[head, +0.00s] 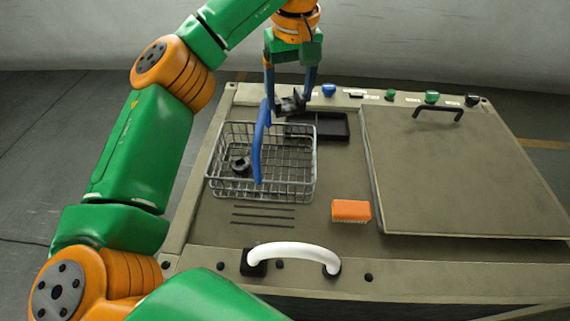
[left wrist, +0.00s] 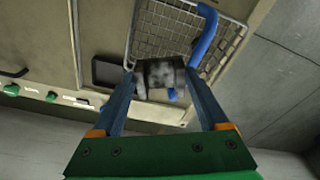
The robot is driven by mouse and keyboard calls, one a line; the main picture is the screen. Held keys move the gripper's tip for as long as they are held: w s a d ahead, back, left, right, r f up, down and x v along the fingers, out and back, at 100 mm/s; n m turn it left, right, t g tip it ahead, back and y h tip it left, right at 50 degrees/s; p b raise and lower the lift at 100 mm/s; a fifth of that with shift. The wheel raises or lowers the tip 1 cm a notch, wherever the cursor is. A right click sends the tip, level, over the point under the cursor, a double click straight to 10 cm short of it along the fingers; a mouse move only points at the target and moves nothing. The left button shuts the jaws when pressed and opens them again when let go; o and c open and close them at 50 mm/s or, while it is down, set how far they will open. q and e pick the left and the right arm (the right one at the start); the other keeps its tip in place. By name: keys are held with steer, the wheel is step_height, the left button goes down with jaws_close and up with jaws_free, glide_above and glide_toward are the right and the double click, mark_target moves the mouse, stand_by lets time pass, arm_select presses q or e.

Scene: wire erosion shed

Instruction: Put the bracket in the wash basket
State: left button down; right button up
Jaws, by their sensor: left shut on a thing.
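The bracket (head: 291,104) is a dark angular part, held between the fingertips of my left gripper (head: 289,92), which is shut on it. In the left wrist view the bracket (left wrist: 161,73) looks dark grey and spans the gap between the fingers (left wrist: 163,82). The wash basket (head: 310,178) is a wire basket with a blue handle (head: 260,150). The bracket appears near the basket's far right corner, close to the handle; its exact height is hard to tell. My right gripper is not in view.
A black ring-like part (head: 240,164) lies in the basket. A shallow black tray (head: 341,127) sits behind it. An orange block (head: 351,210) lies to the right, by a large lid (head: 460,170) with a black handle. A white handle (head: 293,249) is at the front edge.

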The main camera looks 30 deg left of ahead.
mark_target(288, 108)
arm_select(q)
steer(key=f, duration=0.3)
steer(key=shift+s+f+b, duration=0.25)
steer(key=shift+f+b, duration=0.1)
steer(key=shift+f, duration=0.05)
steer(key=f, duration=0.5)
steer(key=w+f, duration=0.1)
steer(key=f, duration=1)
steer(key=shift+w+f+p, duration=0.15)
steer(key=shift+f+p, duration=0.15)
steer(key=shift+p, duration=0.05)
steer(key=shift+f, duration=0.25)
steer(key=shift+a+f, duration=0.1)
jaws_free()
steer(key=shift+r, duration=0.65)
step_height(288, 108, up, 11)
steer(key=s+d+b, duration=0.1)
steer(key=shift+b, duration=0.35)
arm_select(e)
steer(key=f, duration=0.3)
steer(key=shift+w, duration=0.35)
arm_select(q)
steer(key=shift+s+d+f, duration=0.1)
